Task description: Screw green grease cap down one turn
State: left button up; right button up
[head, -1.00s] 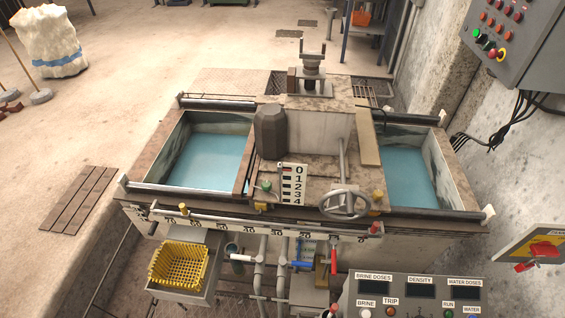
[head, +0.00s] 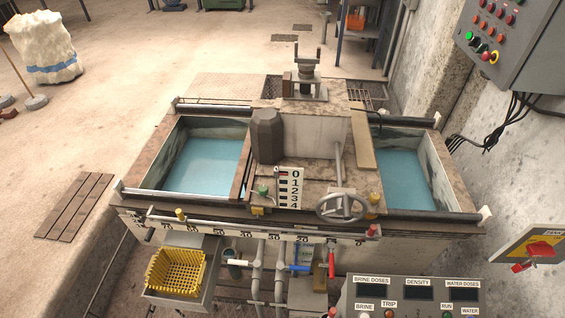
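A small green cap (head: 263,190) stands upright on the front deck of the machine, just left of the white board numbered 0 to 4 (head: 291,187). It is small in the head view, so its thread and seating cannot be made out. Neither of my grippers shows in the head view.
Two basins of blue liquid lie left (head: 208,166) and right (head: 405,180) of the deck. A handwheel (head: 342,206) stands right of the board. A yellow basket (head: 177,271), red-handled valve (head: 331,262) and control panel (head: 418,294) are in front. Wall boxes are at right.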

aim_at(263, 190)
jog(key=i+j+u, duration=0.15)
jog(key=u, duration=0.2)
jog(key=i+j+u, duration=0.2)
jog(key=u, duration=0.15)
jog(key=i+j+u, duration=0.1)
jog(key=u, duration=0.25)
jog(key=i+l, duration=0.05)
jog(key=i, duration=0.05)
